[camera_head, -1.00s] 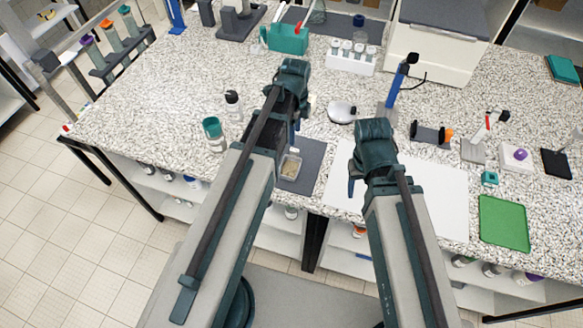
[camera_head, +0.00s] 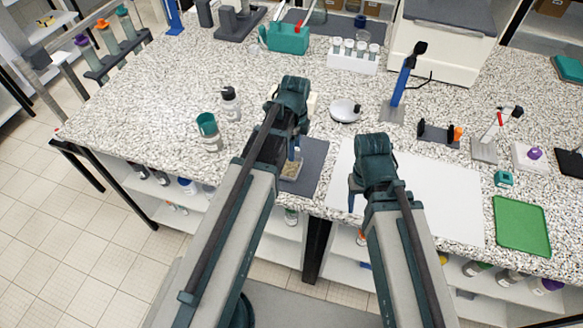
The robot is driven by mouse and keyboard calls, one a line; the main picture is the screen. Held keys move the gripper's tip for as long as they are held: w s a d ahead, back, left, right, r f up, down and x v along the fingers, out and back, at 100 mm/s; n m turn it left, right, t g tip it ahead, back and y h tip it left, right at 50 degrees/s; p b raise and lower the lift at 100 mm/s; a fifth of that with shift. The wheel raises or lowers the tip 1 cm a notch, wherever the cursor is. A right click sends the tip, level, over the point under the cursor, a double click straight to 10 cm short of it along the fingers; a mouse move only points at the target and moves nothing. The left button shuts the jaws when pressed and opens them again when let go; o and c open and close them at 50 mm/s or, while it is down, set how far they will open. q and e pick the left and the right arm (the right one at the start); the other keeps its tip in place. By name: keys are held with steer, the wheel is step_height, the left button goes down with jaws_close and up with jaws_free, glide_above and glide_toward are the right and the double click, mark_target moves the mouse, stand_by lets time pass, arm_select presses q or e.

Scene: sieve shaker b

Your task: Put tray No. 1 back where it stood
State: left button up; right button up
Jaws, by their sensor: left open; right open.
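A small clear tray with tan grains in it (camera_head: 291,170) lies on a dark grey mat (camera_head: 313,160) near the front edge of the bench. I cannot read a number on it. My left gripper (camera_head: 296,150) is open and points down just at the back of this tray. The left arm hides part of the tray and mat, and I cannot tell whether the fingers touch the tray. My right gripper (camera_head: 352,194) is open and empty over the left part of a white sheet (camera_head: 440,200). Its fingers are mostly hidden behind its wrist.
A teal-topped cup (camera_head: 208,132) and a dark-capped bottle (camera_head: 230,104) stand left of my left arm. A white round dish (camera_head: 345,111) and a blue stand (camera_head: 401,85) are behind. A green tray (camera_head: 521,226) lies at the right.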

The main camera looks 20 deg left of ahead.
arm_select(q)
steer(key=shift+f, duration=0.65)
steer(key=shift+r, duration=0.1)
jaws_close()
